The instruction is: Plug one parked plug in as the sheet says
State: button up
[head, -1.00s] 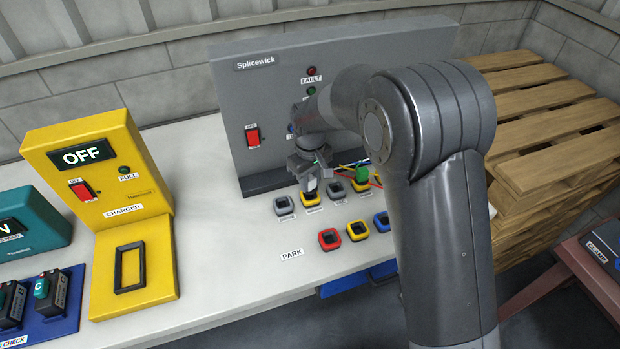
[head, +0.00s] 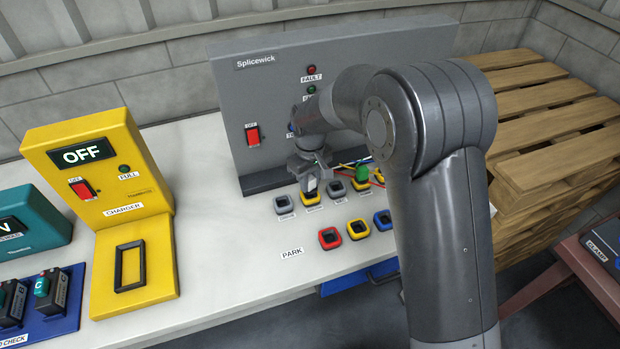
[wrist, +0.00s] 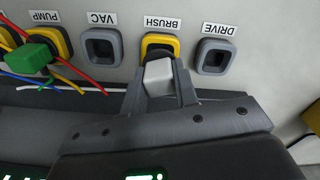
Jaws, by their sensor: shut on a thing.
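My gripper (head: 312,184) is shut on a pale grey-white plug (wrist: 158,80) at the yellow-rimmed socket (wrist: 161,41) labelled BRUSH. The plug's front end meets or overlaps the socket; I cannot tell how deep it sits. Grey sockets labelled DRIVE (wrist: 214,56) and VAC (wrist: 102,48) flank it and look empty. A green plug (wrist: 33,57) with red, yellow, blue and white wires sits at the PUMP socket; it also shows in the head view (head: 361,173). Red (head: 330,238), yellow (head: 357,230) and blue (head: 382,220) park sockets look empty. No sheet is readable.
The grey Splicewick panel (head: 235,110) stands behind the sockets with a red switch (head: 252,135). A yellow charger (head: 95,165) reading OFF stands left. Wooden pallets (head: 560,125) stand right. The white bench (head: 220,240) is clear between charger and sockets.

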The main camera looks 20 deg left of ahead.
jog(key=shift+f, duration=1)
jog(key=o, duration=1.1)
jog(key=shift+c, duration=0.2)
notch_tip(320, 180, up, 11)
jog(key=shift+f, duration=0.15)
